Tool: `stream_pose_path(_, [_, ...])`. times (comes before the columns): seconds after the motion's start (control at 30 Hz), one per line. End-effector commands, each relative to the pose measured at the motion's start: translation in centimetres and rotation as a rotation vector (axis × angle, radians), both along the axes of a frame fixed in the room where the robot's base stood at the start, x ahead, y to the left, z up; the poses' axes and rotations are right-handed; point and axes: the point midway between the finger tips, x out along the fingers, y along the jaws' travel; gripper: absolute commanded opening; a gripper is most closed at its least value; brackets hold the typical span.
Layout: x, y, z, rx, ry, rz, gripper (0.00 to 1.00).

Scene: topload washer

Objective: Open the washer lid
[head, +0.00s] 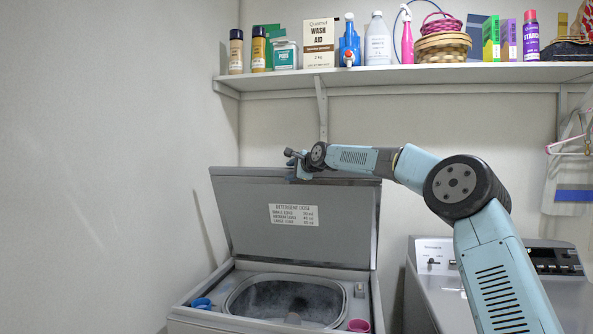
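The washer lid (250,225) stands raised, close to upright, with its inner face and a detergent dose label toward me. The washer (190,322) is below it, and its tub opening (285,298) is uncovered. My arm reaches from the right to the top edge of the lid.
A shelf (400,76) with bottles, boxes and baskets runs above the lid. A blue cup (202,303) and a pink cup (359,326) are on the washer's rim. A second machine (430,290) stands at the right, and a bare wall is at the left.

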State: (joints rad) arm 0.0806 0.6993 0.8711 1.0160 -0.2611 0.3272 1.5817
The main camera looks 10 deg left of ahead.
Motion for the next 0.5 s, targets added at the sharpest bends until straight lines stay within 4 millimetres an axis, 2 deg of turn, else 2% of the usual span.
stream_pose_path(0.5, [-5.1,-4.8,1.8,-0.001,0.0,-0.003,0.48])
